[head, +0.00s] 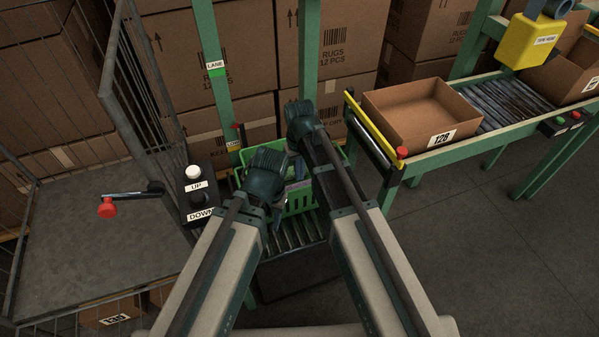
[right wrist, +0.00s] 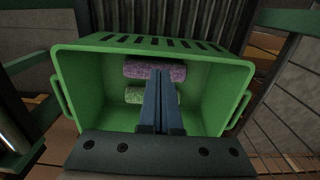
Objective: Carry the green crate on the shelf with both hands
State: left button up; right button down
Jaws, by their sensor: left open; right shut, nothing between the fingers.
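The green crate (head: 299,203) sits on a roller shelf (head: 293,240) in the middle of the head view, partly hidden by my arms. In the right wrist view the crate (right wrist: 78,88) is seen from above, with a handle on each side. A purple roll (right wrist: 140,69) and a light green roll (right wrist: 135,97) lie inside.
A control box (head: 198,190) with UP and DOWN buttons and a red-knobbed lever (head: 107,208) stand at the left, beside a mesh cage. A conveyor with a cardboard box (head: 425,112) is at the right. Green posts and stacked cartons are behind. Floor at lower right is clear.

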aim_at(300, 197)
pick_arm(q)
notch_tip(300, 197, down, 13)
jog(key=b, duration=1.1)
jog(key=shift+r+b, duration=0.15)
jog(key=shift+b, duration=0.2)
pick_arm(e)
notch_tip(300, 197, down, 13)
jog(key=shift+r, duration=0.1)
